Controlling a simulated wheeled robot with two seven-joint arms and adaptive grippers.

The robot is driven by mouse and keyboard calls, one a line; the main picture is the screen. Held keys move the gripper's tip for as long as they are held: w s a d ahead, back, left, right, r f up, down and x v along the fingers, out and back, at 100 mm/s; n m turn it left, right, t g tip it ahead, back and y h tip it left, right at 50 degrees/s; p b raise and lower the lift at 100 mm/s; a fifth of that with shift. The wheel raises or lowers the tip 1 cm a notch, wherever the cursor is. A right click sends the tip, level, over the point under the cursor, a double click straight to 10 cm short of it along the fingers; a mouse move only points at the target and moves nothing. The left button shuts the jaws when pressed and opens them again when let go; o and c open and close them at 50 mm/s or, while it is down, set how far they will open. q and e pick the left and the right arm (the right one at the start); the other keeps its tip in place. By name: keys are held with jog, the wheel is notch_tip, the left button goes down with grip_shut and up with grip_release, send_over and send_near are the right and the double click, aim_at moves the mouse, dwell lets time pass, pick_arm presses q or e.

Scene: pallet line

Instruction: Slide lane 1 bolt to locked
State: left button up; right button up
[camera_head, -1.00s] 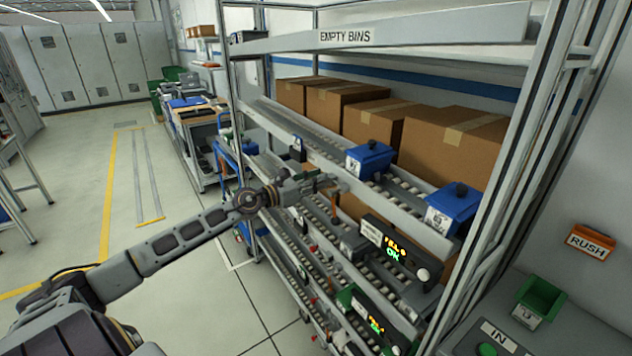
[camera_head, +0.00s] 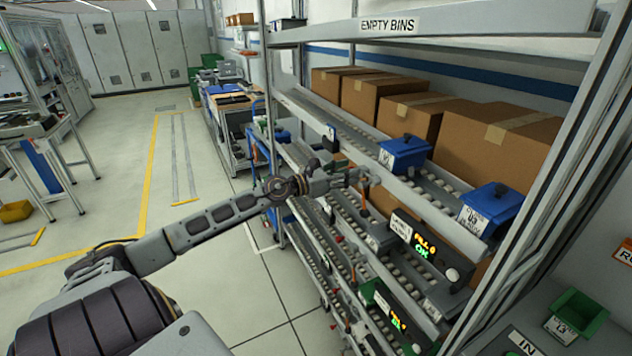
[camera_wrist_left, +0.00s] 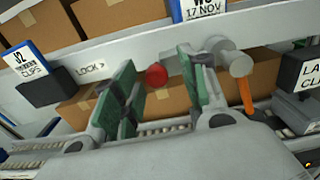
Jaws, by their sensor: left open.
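The flow rack's pale rail carries a printed "LOCK >" mark (camera_wrist_left: 90,68), seen in the left wrist view. Right of it are a red round knob (camera_wrist_left: 156,75) and a grey cylindrical piece (camera_wrist_left: 236,63) on the rail; I cannot tell which belongs to the lane 1 bolt. My left gripper (camera_head: 368,180) is at the rack's middle level in the head view. In the wrist view its green-padded fingers (camera_wrist_left: 162,92) are apart, with the red knob seen between them. Contact cannot be told. The grey piece is just beyond the right finger. My right gripper is not in view.
Blue bins (camera_head: 405,153) and cardboard boxes (camera_head: 500,137) sit on the upper lanes. A lit "FULL 0 OK" display (camera_head: 424,247) is below right of the gripper. Open floor (camera_head: 220,270) lies to the left.

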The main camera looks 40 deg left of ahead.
pick_arm(q)
jog(key=v, duration=1.1)
dwell(0.8)
jog(key=shift+s, duration=0.1)
dwell(0.7)
